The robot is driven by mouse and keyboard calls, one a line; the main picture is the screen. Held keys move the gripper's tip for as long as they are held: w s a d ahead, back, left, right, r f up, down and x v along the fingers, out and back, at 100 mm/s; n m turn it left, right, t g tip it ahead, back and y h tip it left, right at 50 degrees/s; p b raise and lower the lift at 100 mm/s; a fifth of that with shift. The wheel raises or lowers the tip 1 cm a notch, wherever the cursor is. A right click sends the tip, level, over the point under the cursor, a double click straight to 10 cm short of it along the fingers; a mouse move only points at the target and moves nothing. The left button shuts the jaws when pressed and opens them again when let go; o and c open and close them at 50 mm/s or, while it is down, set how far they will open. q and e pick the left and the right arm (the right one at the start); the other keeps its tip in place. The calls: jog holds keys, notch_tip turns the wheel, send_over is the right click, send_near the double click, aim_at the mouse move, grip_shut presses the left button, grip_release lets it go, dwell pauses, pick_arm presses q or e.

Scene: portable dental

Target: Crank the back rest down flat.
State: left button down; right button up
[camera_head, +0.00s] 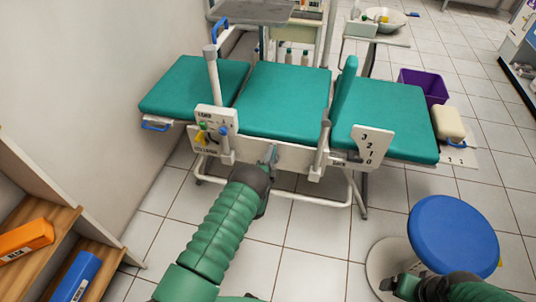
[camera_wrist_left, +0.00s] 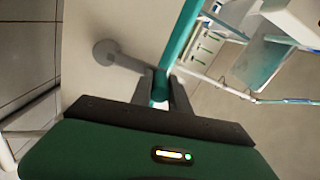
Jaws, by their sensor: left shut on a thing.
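The long chair has green cushions: a left section (camera_head: 195,85), a middle section (camera_head: 285,100) and a right section (camera_head: 390,120). The right section, by the number plate (camera_head: 368,147) reading 3, 2, 1, 0, looks to be the back rest; its exact tilt is hard to tell. My left gripper (camera_head: 268,172) is at the chair's near side, shut on the crank handle (camera_head: 273,153). In the left wrist view the fingers (camera_wrist_left: 160,92) close around the handle, and the grey crank arm (camera_wrist_left: 128,62) runs to a round pivot. My right gripper (camera_head: 398,287) is low by the stool; its jaws are unclear.
A blue round stool (camera_head: 453,235) stands at front right. A wooden shelf (camera_head: 45,225) is at left. A control box (camera_head: 214,127) and post stand on the chair's near side. A narrow green pad (camera_head: 345,88) stands upright. A purple bin (camera_head: 425,85) is behind.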

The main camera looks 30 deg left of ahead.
pick_arm(q)
jog(key=shift+d+f, duration=0.15)
jog(key=shift+d, duration=0.05)
dwell(0.3)
jog(key=c, duration=1.3)
grip_release()
jog(key=shift+o, duration=0.2)
jog(key=shift+s, duration=0.2)
jog(key=p+v, duration=0.5)
jog(key=v, duration=1.1)
jog(key=shift+s, duration=0.25)
jog(key=shift+f, duration=0.1)
